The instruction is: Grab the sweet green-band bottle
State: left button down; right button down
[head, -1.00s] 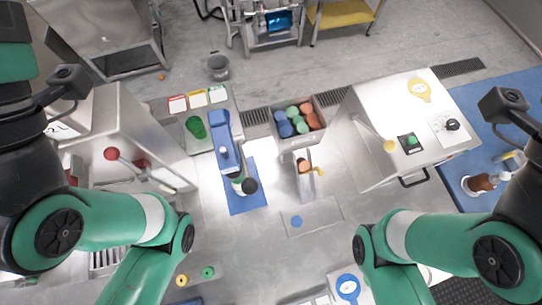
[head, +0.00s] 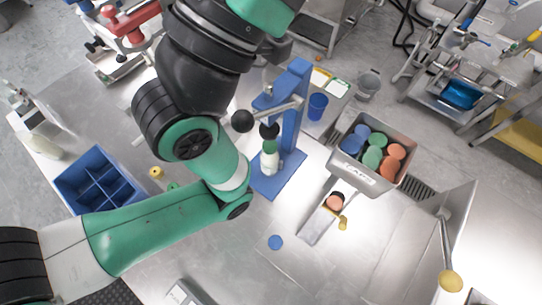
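A small white bottle with a green band (head: 269,158) stands upright on the blue base (head: 287,180) of a blue lever stand (head: 298,95). A dark part sits at or just above its top; I cannot tell whether it belongs to the bottle or the stand. My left arm crosses the view from the lower left, bends left of the bottle and goes up out of the top edge. Its gripper is not in view. My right arm and gripper are not in view. Another pale bottle (head: 42,146) stands at the far left; no green band is clear on it.
A blue divided bin (head: 74,200) stands at left. A metal bin (head: 352,180) of coloured round pieces, a blue cup (head: 317,106) and a grey bucket (head: 368,84) are right of the stand. A black lever knob (head: 242,121) is near the bottle. The front counter middle is mostly clear.

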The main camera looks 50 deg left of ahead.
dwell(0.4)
pick_arm(q)
jog(key=shift+c, duration=1.3)
grip_release()
